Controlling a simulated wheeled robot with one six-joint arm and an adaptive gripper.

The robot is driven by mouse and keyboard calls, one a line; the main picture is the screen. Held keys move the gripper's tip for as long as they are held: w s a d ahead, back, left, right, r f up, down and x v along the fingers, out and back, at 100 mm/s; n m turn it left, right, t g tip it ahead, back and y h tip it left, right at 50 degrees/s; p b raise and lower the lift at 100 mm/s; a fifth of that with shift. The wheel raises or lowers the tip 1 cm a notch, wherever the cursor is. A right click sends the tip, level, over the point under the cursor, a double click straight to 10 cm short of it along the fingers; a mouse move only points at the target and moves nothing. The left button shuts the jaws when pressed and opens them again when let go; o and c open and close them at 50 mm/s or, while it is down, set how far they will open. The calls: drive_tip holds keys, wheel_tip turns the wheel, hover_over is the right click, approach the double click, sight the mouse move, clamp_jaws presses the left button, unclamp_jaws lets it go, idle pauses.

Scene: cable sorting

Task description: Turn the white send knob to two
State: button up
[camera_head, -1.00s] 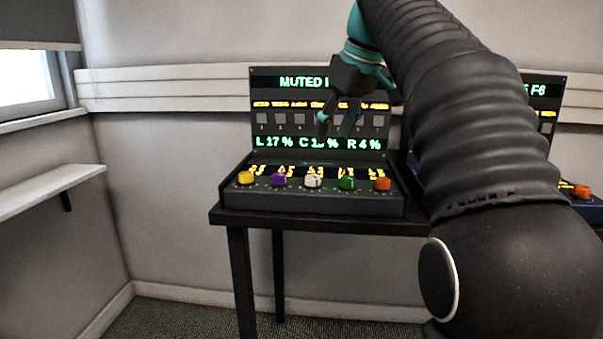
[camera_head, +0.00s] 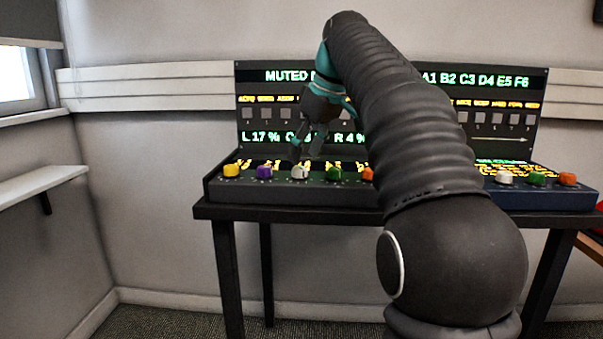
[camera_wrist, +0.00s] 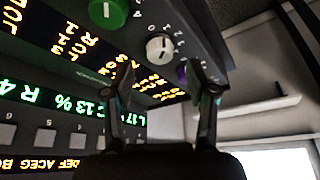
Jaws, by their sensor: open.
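The white send knob (camera_head: 300,172) is the middle knob in the row on the left console (camera_head: 290,192). In the wrist view the white knob (camera_wrist: 159,49) lies ahead of the fingertips, with numbers printed around it; its exact setting is hard to read. My gripper (camera_head: 308,155) is open and empty, just above and behind the white knob in the head view. In the wrist view my gripper (camera_wrist: 163,85) has its fingers spread apart, with the knob beyond them and no contact visible.
A purple knob (camera_head: 264,172) and a green knob (camera_head: 334,174) flank the white one closely. A yellow knob (camera_head: 231,170) is at the left end. A second console (camera_head: 545,198) with another white knob (camera_head: 504,177) stands right.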

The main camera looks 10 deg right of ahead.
sight(300, 168)
drive_tip(key=shift+b+x, duration=0.35)
drive_tip(key=shift+x, duration=1.55)
drive_tip(key=shift+c, duration=0.2)
clamp_jaws()
